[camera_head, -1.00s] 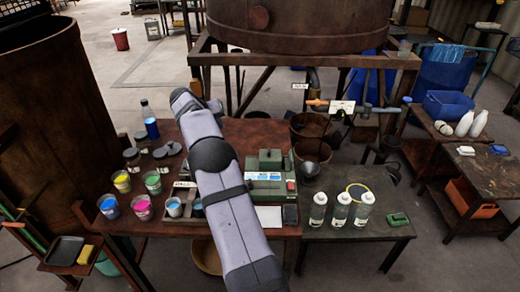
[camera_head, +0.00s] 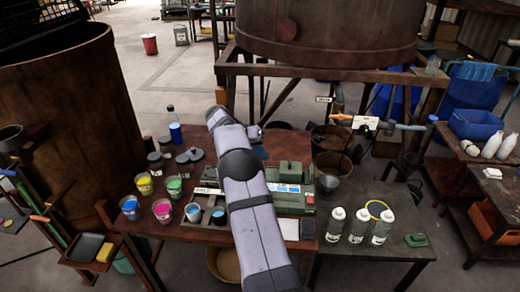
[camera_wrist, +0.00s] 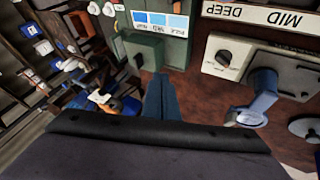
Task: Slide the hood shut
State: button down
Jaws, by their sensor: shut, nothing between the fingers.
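A green box (camera_head: 291,203) with a blue-shaded label strip sits on the brown table, right of my arm. A raised dark green block on its back half looks like the hood (camera_head: 290,171); how far it covers the box is unclear. In the wrist view the blue-shaded strip (camera_wrist: 160,20) shows at the top, and the green block (camera_wrist: 143,49) lies just beyond my fingertips. My gripper (camera_wrist: 160,80) is shut and empty, pointing toward the box. In the head view my forearm mostly hides it; whether it touches the block cannot be told.
Paint cups (camera_head: 162,210), dark jars (camera_head: 156,163) and a blue bottle (camera_head: 175,131) stand left of my arm. White-capped bottles (camera_head: 358,225) stand on the lower table at right. A pale box with a knob (camera_wrist: 222,58) and a blue-grey object (camera_wrist: 258,100) lie right in the wrist view.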

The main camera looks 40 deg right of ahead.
aim_at(296, 167)
jog(key=p+x, duration=0.2)
jog(key=x, duration=0.4)
jog(key=shift+s+d+r+p, duration=0.2)
jog(key=shift+s+d+p, duration=0.75)
jog(key=shift+s+d, duration=0.2)
jog(key=shift+s+d+f, duration=0.15)
jog(key=shift+s+d, duration=0.1)
jog(key=shift+s+d+f+b, duration=0.15)
jog(key=shift+s+d+b, duration=0.65)
jog(key=shift+s+d, duration=0.65)
jog(key=shift+s, duration=0.05)
